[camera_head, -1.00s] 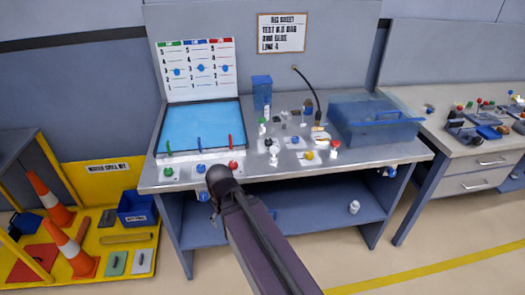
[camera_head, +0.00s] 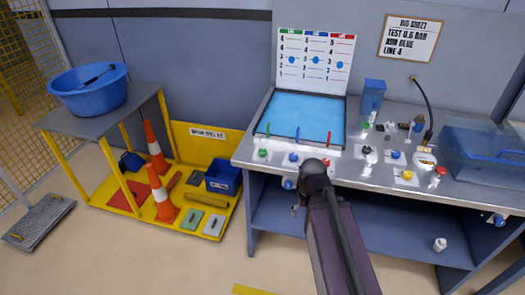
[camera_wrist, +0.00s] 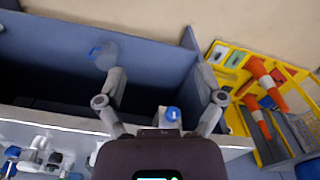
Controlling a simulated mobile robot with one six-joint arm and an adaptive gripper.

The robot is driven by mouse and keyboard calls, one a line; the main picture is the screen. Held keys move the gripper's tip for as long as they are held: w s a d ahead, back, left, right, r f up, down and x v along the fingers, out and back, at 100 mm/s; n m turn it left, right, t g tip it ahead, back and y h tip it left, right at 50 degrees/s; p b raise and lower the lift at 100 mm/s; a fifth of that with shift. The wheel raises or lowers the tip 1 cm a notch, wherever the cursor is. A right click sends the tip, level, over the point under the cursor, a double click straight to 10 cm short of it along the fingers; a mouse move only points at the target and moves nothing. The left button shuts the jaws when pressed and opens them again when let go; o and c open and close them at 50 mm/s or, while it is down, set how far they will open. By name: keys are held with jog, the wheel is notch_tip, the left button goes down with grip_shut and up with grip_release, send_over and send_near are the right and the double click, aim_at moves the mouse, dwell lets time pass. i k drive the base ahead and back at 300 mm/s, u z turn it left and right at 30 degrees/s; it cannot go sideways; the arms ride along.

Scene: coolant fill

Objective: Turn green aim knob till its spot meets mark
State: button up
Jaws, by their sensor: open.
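The green knob (camera_head: 263,153) sits on a pale plate at the bench's front left, below the tray's front edge. Its spot and mark are too small to make out. A chart board (camera_head: 315,60) behind the tray has green, blue and red headed columns, each with a blue disc; the green column's disc (camera_head: 292,62) is at mid-height. My gripper (camera_head: 296,208) is at the bench's front edge, below and right of the green knob and apart from it. In the wrist view, my gripper's fingers (camera_wrist: 165,95) are spread and empty, with a blue knob (camera_wrist: 172,115) behind them.
A blue knob (camera_head: 293,157) and a red knob (camera_head: 326,162) stand right of the green one. The blue liquid tray (camera_head: 302,118) has coloured pointers. Fittings crowd the bench's right. A yellow spill stand (camera_head: 200,180) with cones is left; open floor lies in front.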

aim_at(261, 152)
jog(key=k, duration=1.35)
jog(key=u, duration=0.5)
jog(key=i, duration=1.55)
jog(key=z, duration=0.5)
